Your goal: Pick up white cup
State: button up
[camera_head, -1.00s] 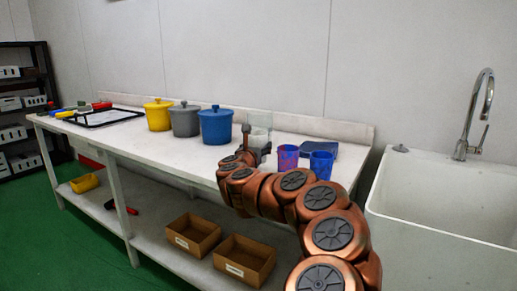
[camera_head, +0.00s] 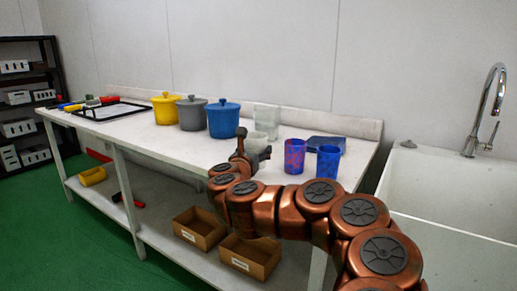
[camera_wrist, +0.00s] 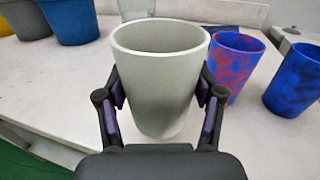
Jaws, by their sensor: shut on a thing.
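The white cup (camera_wrist: 160,85) stands upright between the two fingers of my gripper (camera_wrist: 163,100) in the wrist view. The finger pads press on its left and right sides, and its open rim faces up. In the head view the white cup (camera_head: 257,141) shows behind my gripper (camera_head: 254,150), partly hidden by it. Whether the cup's base touches the table is hidden by the gripper.
A red-and-blue cup (camera_head: 295,157) and a blue cup (camera_head: 328,162) stand to the right on the white table (camera_head: 150,138). A clear container (camera_head: 267,118) and a dark blue box (camera_head: 326,143) are behind. Yellow (camera_head: 165,108), grey (camera_head: 191,114) and blue (camera_head: 223,119) lidded pots stand left.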

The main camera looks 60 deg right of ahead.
jog(key=v, duration=0.4)
jog(key=shift+a, duration=0.2)
jog(key=shift+b+v, duration=0.85)
jog(key=shift+v, duration=0.5)
jog(key=shift+a, duration=0.2)
dwell(1.0)
